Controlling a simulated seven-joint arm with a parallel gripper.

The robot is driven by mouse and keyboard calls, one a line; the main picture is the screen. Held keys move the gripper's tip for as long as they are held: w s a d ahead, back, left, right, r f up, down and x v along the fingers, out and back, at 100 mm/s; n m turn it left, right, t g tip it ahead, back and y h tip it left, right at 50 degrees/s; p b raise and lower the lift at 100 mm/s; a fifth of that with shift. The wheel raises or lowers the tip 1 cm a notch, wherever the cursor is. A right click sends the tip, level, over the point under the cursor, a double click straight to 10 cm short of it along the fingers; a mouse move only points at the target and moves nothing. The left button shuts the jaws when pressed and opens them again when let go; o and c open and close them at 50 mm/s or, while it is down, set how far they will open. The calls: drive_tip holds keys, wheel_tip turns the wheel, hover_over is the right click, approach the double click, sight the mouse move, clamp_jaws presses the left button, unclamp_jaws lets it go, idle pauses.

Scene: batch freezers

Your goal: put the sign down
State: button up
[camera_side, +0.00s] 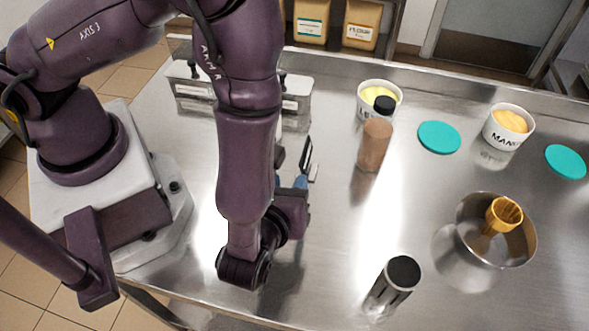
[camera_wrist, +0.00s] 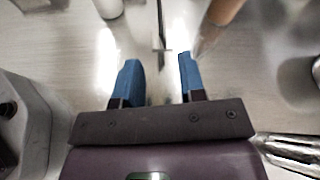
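A small dark sign (camera_side: 306,154) with a pale foot stands on the steel table just past my gripper in the side view. In the wrist view the sign (camera_wrist: 161,28) shows nearly edge-on as a thin upright strip at the top middle. My gripper (camera_side: 293,182) is low over the table, its blue fingers toward the sign and partly hidden by my arm. In the wrist view the fingers of my gripper (camera_wrist: 157,64) are spread with an empty gap. The sign lies beyond the fingertips, roughly in line with the gap. I see no finger touching it.
A brown bottle (camera_side: 373,145) stands right of the sign. A steel container (camera_side: 190,88) is behind. The table between is clear.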

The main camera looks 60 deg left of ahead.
drive_tip(key=a+r+n+g, duration=0.8)
drive_tip(key=a+r+n, duration=0.35)
drive_tip(key=r, duration=0.35)
drive_tip(key=s+a+r+n+t+h, duration=0.1)
drive_tip(key=s+a+r+n+h, duration=0.1)
drive_tip(key=r+n+h, duration=0.2)
drive_tip(key=s+a+r+n+t+h, duration=0.2)
drive_tip(key=r+n+h, duration=0.3)
drive_tip(key=r+n, duration=0.4)
drive_tip(key=shift+s+a+n, duration=0.3)
drive_tip(key=shift+s+n, duration=0.05)
drive_tip(key=shift+s, duration=0.25)
